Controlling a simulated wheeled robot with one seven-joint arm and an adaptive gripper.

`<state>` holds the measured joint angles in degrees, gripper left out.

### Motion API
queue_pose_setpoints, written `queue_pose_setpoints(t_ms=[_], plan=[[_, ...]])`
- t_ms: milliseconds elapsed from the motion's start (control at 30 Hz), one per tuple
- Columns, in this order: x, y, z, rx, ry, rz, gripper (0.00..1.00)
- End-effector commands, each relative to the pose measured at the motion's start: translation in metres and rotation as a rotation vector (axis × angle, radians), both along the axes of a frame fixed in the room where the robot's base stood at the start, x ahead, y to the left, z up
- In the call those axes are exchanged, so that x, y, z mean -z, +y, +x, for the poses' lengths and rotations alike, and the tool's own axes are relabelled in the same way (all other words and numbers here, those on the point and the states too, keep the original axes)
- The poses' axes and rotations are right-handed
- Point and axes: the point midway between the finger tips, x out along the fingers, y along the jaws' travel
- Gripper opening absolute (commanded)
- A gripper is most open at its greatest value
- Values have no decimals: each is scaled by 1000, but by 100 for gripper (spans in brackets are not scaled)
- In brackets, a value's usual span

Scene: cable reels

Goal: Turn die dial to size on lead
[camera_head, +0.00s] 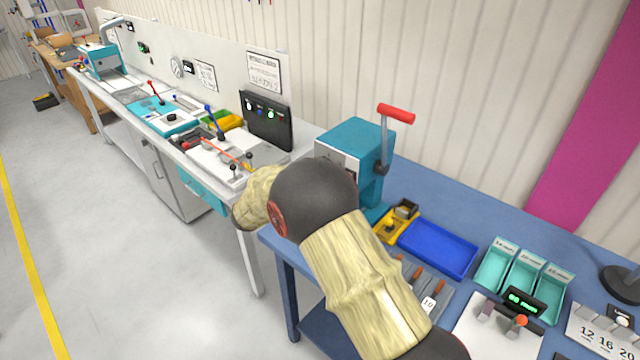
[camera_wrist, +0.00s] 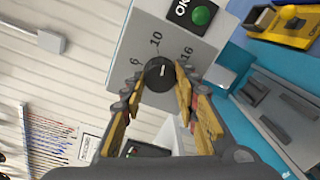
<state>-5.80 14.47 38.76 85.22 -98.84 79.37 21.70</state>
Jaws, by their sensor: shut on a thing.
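The die dial (camera_wrist: 160,74) is a round black knob with a short white mark, on a grey plate marked 6, 10 and 16. The wrist view shows my gripper (camera_wrist: 158,82) shut on the knob, one yellow-padded finger on each side. I cannot tell exactly which number the mark points to. In the head view the teal press (camera_head: 353,150) with a red-handled lever stands on the blue bench; my arm hides the dial and gripper there. A thin orange lead (camera_head: 222,150) seems to lie on the white bench; no size can be read on it.
A green lamp marked OK (camera_wrist: 201,16) is beside the dial. On the blue bench are a yellow tool (camera_head: 392,226), an empty blue tray (camera_head: 437,249), teal bins (camera_head: 524,274) and a green display (camera_head: 523,302).

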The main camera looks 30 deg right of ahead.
Motion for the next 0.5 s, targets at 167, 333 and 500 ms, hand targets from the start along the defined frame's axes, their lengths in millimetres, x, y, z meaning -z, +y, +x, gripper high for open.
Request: queue_pose_setpoints(t_ms=[167,333,500], plan=[[6,0,0,0,-160,57,5],[6,0,0,0,-302,109,5],[6,0,0,0,-434,158,5]])
